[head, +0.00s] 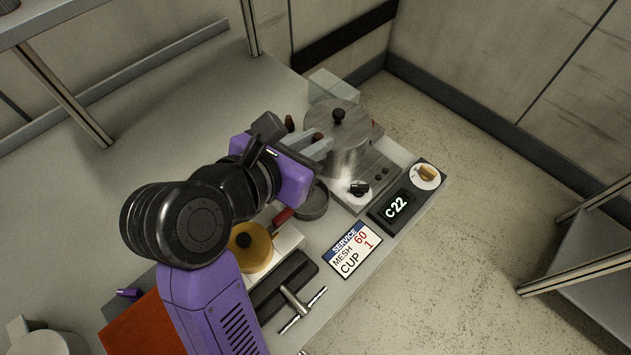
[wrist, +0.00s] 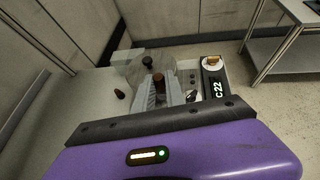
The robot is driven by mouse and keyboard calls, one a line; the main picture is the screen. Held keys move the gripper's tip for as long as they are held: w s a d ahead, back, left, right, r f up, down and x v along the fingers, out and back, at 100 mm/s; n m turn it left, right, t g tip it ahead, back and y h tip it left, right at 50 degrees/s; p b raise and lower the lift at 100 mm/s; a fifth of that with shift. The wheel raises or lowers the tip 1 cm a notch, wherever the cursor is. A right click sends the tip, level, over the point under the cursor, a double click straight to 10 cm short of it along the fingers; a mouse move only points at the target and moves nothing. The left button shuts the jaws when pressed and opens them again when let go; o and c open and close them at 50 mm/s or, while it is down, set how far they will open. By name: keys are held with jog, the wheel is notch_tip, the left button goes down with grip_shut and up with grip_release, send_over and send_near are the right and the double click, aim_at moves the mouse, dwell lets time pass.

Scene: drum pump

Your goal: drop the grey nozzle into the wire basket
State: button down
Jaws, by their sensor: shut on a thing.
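My gripper (head: 312,152) is over the table, just left of a steel drum, with its two grey fingers pointing toward the drum. In the wrist view the fingers (wrist: 160,92) are closed around a small brown-topped thing (wrist: 158,82); its brown top also shows in the head view (head: 318,137). Its lower part is hidden by the fingers, so I cannot tell whether it is the grey nozzle. No other grey nozzle can be made out.
The steel drum (head: 345,150) has a black-knobbed lid. Nearby are another brown knob (head: 289,123), a dark round dish (head: 314,204), a C22 display (head: 396,207), a service card (head: 355,249), a yellow lid (head: 246,256) and a T-handled tool (head: 297,303). The table's back left is clear.

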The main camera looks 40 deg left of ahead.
notch_tip(320, 180, down, 6)
jog(key=b, duration=0.4)
jog(key=c, duration=1.3)
grip_release()
jog(key=b+v, duration=0.1)
jog(key=v, duration=0.6)
jog(key=shift+s+d+r, duration=0.1)
jog(key=shift+s+r, duration=0.1)
jog(key=shift+s, duration=0.15)
